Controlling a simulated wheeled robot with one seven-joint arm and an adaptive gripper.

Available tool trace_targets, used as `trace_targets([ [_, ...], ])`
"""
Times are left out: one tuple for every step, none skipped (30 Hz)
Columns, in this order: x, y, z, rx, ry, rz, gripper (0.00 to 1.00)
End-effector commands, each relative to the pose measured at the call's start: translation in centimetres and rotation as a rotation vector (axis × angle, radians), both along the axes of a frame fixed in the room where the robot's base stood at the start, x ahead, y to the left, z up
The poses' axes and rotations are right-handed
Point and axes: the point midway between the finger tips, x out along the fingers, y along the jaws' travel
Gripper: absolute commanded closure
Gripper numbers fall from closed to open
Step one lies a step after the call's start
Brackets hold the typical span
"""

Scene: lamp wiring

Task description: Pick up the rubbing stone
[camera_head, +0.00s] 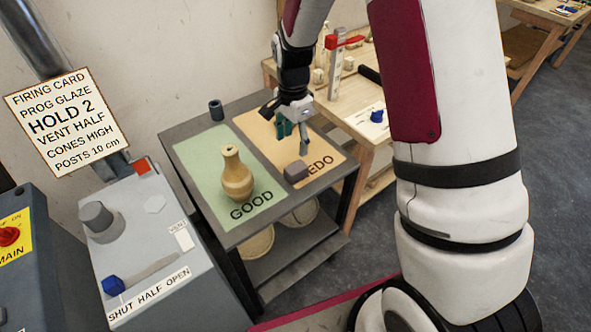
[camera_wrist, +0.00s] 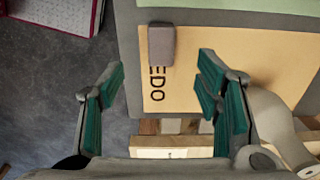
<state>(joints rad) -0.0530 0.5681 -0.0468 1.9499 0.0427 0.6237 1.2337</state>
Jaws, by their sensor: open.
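The rubbing stone looks to be the small grey block (camera_head: 296,171) lying on the orange REDO mat (camera_head: 262,128) of the side table. In the wrist view the grey block (camera_wrist: 161,45) lies beside the printed letters, ahead of my fingers. My gripper (camera_head: 292,136) is above the orange mat, a little behind the block. In the wrist view my gripper (camera_wrist: 160,95) has its green-padded fingers spread wide with nothing between them. The block is apart from both fingers.
A tan vase (camera_head: 236,176) stands on the green GOOD mat (camera_head: 197,153), left of the block. A small dark cylinder (camera_head: 216,110) stands at the table's back. A wooden bench (camera_head: 352,110) with a red-topped upright is behind. A control box (camera_head: 150,235) stands at left.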

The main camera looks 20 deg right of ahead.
Motion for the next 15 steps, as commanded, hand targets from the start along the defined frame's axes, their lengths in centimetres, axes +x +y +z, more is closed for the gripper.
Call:
trace_targets([
  [-0.2, 0.0, -0.9, 0.000, 0.005, 0.001, 0.42],
  [-0.2, 0.0, -1.5, 0.000, 0.006, 0.001, 0.42],
  [-0.2, 0.0, -2.3, 0.000, 0.006, 0.002, 0.42],
  [-0.2, 0.0, -2.9, 0.000, 0.006, 0.002, 0.42],
  [-0.2, -0.1, -3.5, 0.000, 0.006, 0.002, 0.42],
  [-0.2, -0.1, -4.2, 0.000, 0.006, 0.002, 0.42],
  [-0.2, -0.1, -4.8, 0.000, 0.005, 0.002, 0.42],
  [-0.2, -0.1, -5.2, 0.000, 0.005, 0.002, 0.42],
  [-0.1, -0.1, -5.9, 0.001, 0.004, 0.002, 0.42],
  [-0.1, -0.1, -6.2, 0.000, 0.003, 0.002, 0.42],
  [-0.1, -0.1, -6.5, 0.001, 0.003, 0.002, 0.42],
  [-0.1, -0.1, -6.9, 0.001, 0.003, 0.002, 0.42],
  [-0.1, -0.1, -7.1, 0.000, 0.003, 0.002, 0.42],
  [-0.1, -0.1, -7.3, 0.001, 0.001, 0.003, 0.42],
  [-0.1, -0.1, -7.4, 0.001, 0.001, 0.003, 0.42],
])
